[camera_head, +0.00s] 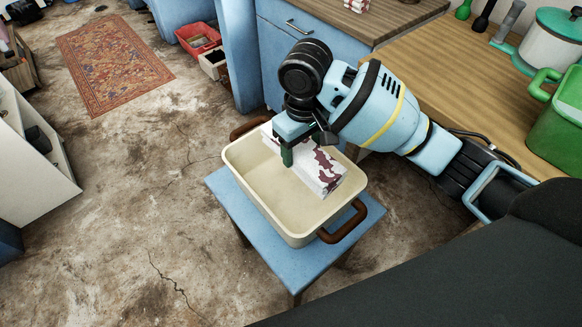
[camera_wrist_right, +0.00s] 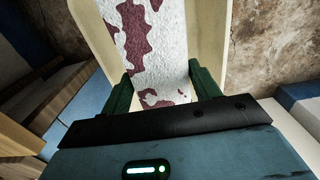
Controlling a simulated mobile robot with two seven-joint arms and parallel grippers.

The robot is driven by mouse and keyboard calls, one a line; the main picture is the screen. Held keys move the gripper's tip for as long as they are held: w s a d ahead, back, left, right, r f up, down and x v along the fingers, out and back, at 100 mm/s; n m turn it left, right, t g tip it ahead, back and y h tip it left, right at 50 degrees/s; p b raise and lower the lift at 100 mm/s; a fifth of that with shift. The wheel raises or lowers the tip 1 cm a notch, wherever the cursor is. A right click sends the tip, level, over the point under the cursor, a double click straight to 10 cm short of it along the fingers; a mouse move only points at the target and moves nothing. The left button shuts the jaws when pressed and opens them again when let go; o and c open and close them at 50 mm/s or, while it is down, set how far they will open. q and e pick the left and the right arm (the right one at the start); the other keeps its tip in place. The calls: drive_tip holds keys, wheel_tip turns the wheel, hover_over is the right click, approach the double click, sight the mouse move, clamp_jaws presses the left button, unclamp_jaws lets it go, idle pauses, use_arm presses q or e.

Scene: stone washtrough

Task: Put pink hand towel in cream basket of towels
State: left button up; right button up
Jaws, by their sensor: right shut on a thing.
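The towel (camera_head: 320,174) is white with dark red-pink blotches, folded into a block. It is at the right side of the cream basket (camera_head: 268,215), within its walls as seen from above; I cannot tell whether it touches the floor of the basket. My right gripper (camera_head: 287,157) points down into the basket and is shut on the towel. In the right wrist view the towel (camera_wrist_right: 158,42) lies between the two green fingers of the gripper (camera_wrist_right: 164,92), with cream basket walls (camera_wrist_right: 215,40) on both sides. My left gripper is not in view.
The basket has brown handles and stands on a small blue stool (camera_head: 225,205). A wooden counter (camera_head: 450,60) with a green bin (camera_head: 555,110) is at the right. A blue cabinet (camera_head: 275,60) stands behind. A patterned rug (camera_head: 115,60) and open floor lie left.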

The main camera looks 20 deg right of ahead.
drive_tip(key=b, duration=0.3)
hover_over(300, 201)
wheel_tip(300, 201, down, 13)
drive_tip(key=shift+w+a+f+b, duration=0.1)
drive_tip(key=shift+f+b, duration=0.15)
drive_tip(key=shift+f, duration=1)
drive_tip(key=shift+w+f+b, duration=0.1)
drive_tip(key=shift+f+b, duration=0.1)
drive_tip(key=shift+f, duration=1)
drive_tip(key=shift+s+f, duration=0.1)
drive_tip(key=o, duration=1.1)
